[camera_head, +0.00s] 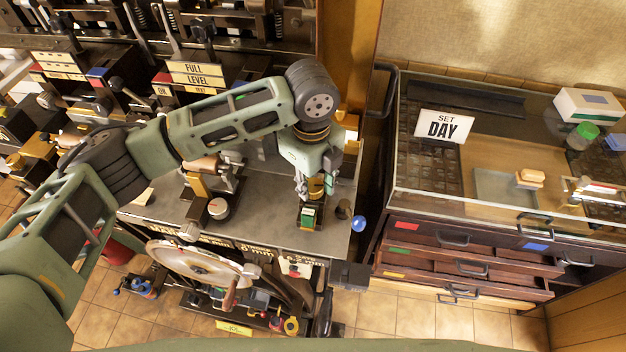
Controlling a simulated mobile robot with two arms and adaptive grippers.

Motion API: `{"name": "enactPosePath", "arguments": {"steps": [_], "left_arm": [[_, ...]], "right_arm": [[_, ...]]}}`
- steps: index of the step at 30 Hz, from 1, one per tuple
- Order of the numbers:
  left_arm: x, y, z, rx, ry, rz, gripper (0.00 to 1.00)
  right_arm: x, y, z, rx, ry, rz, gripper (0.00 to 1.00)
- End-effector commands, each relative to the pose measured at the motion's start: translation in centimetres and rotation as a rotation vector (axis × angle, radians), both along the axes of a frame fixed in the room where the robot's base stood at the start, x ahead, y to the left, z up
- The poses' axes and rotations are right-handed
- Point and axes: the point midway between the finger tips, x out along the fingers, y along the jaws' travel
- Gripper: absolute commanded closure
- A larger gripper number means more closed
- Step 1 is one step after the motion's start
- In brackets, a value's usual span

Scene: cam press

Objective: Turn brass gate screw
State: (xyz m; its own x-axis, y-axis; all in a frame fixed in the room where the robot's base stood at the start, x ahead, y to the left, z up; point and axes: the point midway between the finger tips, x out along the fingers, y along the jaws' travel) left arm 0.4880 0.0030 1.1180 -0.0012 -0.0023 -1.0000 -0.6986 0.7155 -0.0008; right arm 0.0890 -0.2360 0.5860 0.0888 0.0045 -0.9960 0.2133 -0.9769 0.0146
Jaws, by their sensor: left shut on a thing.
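My left gripper (315,186) reaches down from above at the right end of the grey press table (262,226). It is shut on a small brass-coloured piece, which looks like the brass gate screw (317,188). The fingers hide much of the screw, so its turn angle cannot be told. A dark block with a green face (308,216) stands just below the fingertips. My right gripper is not in view.
A blue knob (358,223) sits at the table's right edge. A handwheel (193,270) is below its front. A glass-topped case with a "SET DAY" sign (443,126) stands to the right. Lever machines with a "FULL LEVEL" sign (197,74) fill the back left.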

Motion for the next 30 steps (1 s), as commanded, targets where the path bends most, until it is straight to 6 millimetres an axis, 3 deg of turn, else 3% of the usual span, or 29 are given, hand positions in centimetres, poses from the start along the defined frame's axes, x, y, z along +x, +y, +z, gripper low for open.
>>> {"name": "enactPosePath", "arguments": {"steps": [14,15,18,30], "left_arm": [[-0.36,0.31,-0.37,0.011,0.013,-0.013,0.99],[-0.36,0.32,-0.37,0.011,0.013,-0.013,0.69],[-0.32,0.3,-0.35,0.011,0.012,-0.012,0.61],[-0.08,0.14,-0.09,0.005,0.003,-0.011,0.6]], "right_arm": [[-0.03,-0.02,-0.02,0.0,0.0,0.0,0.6],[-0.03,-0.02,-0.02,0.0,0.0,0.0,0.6],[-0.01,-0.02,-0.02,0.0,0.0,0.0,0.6],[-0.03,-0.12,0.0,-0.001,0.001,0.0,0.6]]}}
